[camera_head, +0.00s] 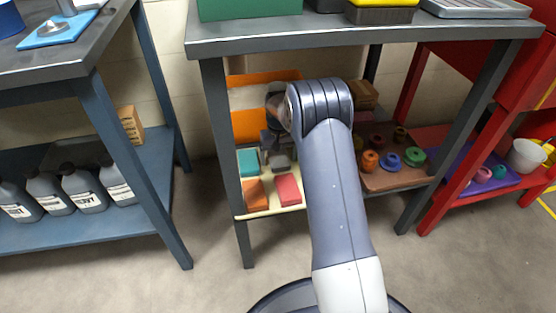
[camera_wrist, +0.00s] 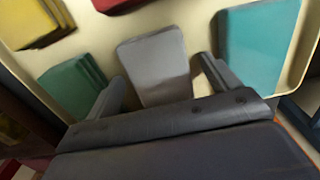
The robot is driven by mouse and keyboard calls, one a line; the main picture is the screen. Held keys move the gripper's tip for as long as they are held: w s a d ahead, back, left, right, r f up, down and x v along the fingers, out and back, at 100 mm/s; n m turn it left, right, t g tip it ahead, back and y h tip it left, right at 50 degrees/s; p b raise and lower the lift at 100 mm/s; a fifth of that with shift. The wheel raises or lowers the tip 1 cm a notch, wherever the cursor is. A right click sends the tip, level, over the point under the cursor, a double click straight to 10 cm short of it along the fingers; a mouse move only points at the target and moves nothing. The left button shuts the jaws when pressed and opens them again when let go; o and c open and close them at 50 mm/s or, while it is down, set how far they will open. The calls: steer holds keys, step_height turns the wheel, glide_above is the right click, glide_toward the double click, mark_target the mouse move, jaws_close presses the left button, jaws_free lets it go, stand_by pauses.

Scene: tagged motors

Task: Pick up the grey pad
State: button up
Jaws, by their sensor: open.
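The grey pad (camera_wrist: 155,62) lies on a cream tray (camera_wrist: 105,40) in the wrist view. My gripper (camera_wrist: 162,78) is open, with one finger on each side of the pad's near part. The pad reaches out beyond the fingertips, and its near end is hidden behind the gripper body. I cannot tell whether either finger touches it. In the head view, my arm reaches under the grey table to the cream tray (camera_head: 262,213) on the lower shelf. My gripper (camera_head: 278,158) shows there only in part, near the back of the tray.
A teal pad (camera_wrist: 258,45) is close beside the right finger, and a green pad (camera_wrist: 72,88) is near the left finger. A yellow pad (camera_wrist: 38,22) is at upper left. The table top (camera_head: 340,33) is above my arm. A brown tray of rings (camera_head: 395,180) is to the right.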

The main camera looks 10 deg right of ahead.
mark_target(279, 158)
steer(key=shift+c, duration=0.5)
steer(key=c, duration=1.1)
steer(key=shift+o, duration=0.2)
step_height(279, 158, up, 10)
steer(key=p, duration=0.5)
